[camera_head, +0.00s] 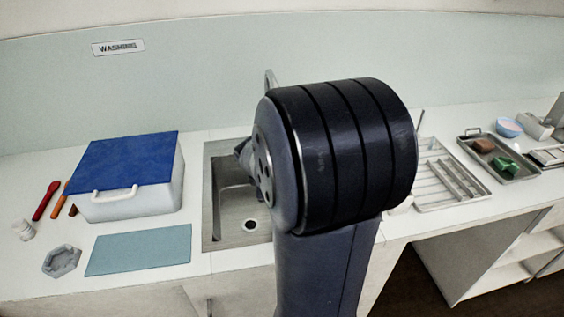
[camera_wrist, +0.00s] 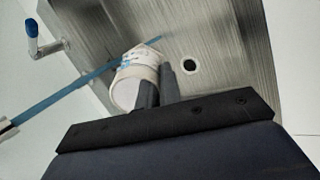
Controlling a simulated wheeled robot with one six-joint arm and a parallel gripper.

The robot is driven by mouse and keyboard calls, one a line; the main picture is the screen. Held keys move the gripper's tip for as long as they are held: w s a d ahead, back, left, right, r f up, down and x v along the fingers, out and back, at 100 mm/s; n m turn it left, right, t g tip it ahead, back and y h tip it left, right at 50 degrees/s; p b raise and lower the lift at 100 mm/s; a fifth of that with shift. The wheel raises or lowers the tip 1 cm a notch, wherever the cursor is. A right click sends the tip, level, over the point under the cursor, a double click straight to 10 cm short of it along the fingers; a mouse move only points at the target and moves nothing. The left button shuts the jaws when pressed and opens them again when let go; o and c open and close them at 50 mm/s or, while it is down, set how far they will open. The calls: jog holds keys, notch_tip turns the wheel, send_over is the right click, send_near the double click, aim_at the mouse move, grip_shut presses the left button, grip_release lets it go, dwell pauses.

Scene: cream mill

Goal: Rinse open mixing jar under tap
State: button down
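The white mixing jar (camera_wrist: 128,88) shows in the wrist view, tilted over the steel sink (camera_wrist: 225,40). My gripper (camera_wrist: 158,88) has its two dark fingers close together against the jar and appears shut on it; the exact contact is partly hidden. A thin blue stream (camera_wrist: 75,88) runs from the tap spout (camera_wrist: 6,128) across the jar's upper end and a little past it. In the head view my arm hides the jar and most of the gripper. The sink (camera_head: 215,215) shows left of my arm, with the tap (camera_head: 270,80) rising behind it.
A blue-lidded white box (camera_head: 160,195), a teal mat (camera_head: 140,250) and a grey hexagonal dish (camera_head: 61,261) stand left of the sink. A drying rack (camera_head: 450,180) and a metal tray (camera_head: 510,177) lie right.

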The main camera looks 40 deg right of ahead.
jog(key=s+a+r+p, duration=0.2)
jog(key=a+r, duration=0.1)
jog(key=shift+s+a+r, duration=0.2)
jog(key=shift+s+a, duration=0.05)
dwell(0.9)
